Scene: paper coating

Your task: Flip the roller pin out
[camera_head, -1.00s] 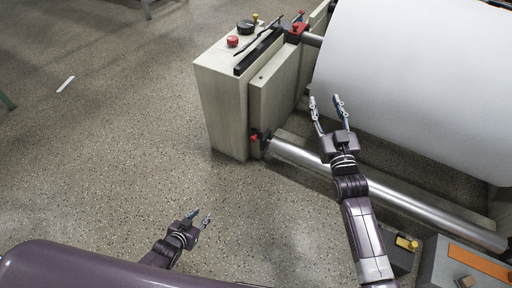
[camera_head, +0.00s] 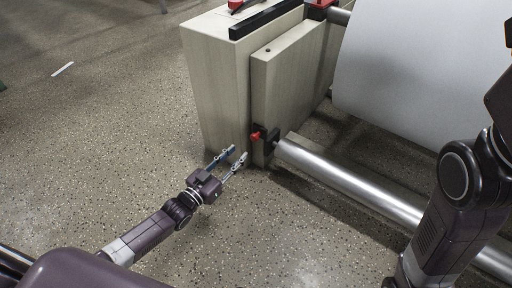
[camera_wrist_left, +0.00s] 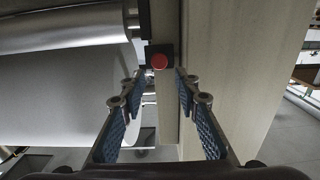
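The red roller pin (camera_head: 255,135) sits in a black bracket on the side of the beige machine housing, at the end of the lower silver roller (camera_head: 350,178). In the left wrist view the red pin (camera_wrist_left: 159,61) shows as a round red knob between and beyond the fingertips. My left gripper (camera_head: 235,159) is open and empty, a little below and left of the pin in the head view, apart from it. Its fingers also show spread in the left wrist view (camera_wrist_left: 157,98). My right arm is at the right edge; its gripper is out of view.
The beige housing (camera_head: 217,85) stands beside the left gripper. A large white paper roll (camera_head: 415,75) is above the lower roller. A second red part (camera_head: 320,3) is at the upper roller end.

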